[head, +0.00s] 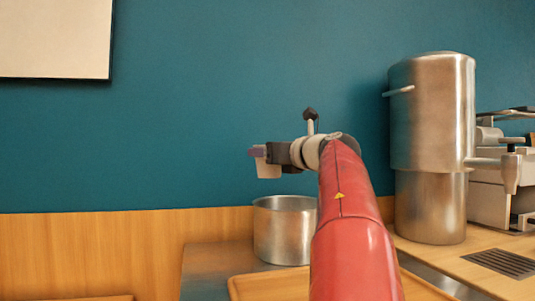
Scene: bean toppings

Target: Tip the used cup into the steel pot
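The steel pot (286,232) is an open, shiny round pot standing at the lower middle, partly hidden by my red arm on its right. My gripper (259,151) is above the pot's left side, pointing left. A small off-white cup (268,169) is at its fingers, apparently gripped near the top, and hangs over the pot's left rim with a clear gap. The cup looks roughly upright. Its inside and the pot's inside cannot be seen.
A tall steel urn (432,150) with handles stands right of my arm, beside a steel machine (490,195). A wooden tray (250,287) lies in front of the pot. A drip grate (502,263) is at lower right. The space left of the gripper is clear.

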